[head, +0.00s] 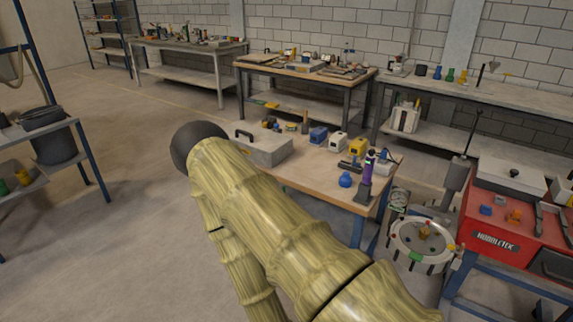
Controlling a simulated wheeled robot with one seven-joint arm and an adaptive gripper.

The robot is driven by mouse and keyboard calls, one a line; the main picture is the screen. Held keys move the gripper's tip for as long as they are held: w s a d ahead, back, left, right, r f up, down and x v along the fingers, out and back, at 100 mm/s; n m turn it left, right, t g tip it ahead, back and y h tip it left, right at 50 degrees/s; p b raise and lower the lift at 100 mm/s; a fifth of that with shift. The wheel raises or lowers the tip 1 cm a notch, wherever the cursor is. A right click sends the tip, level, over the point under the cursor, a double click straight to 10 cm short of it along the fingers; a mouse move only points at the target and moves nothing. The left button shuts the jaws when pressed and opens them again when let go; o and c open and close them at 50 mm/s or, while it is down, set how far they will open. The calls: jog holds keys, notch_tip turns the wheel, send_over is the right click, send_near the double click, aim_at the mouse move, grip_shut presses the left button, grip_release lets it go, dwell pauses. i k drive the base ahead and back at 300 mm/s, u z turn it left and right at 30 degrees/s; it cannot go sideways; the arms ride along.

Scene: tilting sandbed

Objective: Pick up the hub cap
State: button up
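I cannot pick out a hub cap with certainty in the head view. A round, white-rimmed bed (393,240) stands low at the right, between the wooden table and the red bench. Small orange, green and red things show on or around it, too small to name. My arm, with a bamboo-like surface and a dark rounded end, crosses the middle of the view and hides part of the floor and table. My gripper is not in view.
A wooden table (325,182) holds a grey toolbox (262,150), a blue round-bodied item (345,180) and a purple bottle (367,168). A red bench (485,220) stands at the right. Workbenches line the back wall. A shelf (45,145) stands left. Floor at left centre is clear.

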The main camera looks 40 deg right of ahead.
aim_at(345, 180)
jog(key=z, duration=0.05)
jog(key=i, duration=1.05)
jog(key=z, duration=1.15)
jog(key=i, duration=0.65)
jog(key=z, duration=0.75)
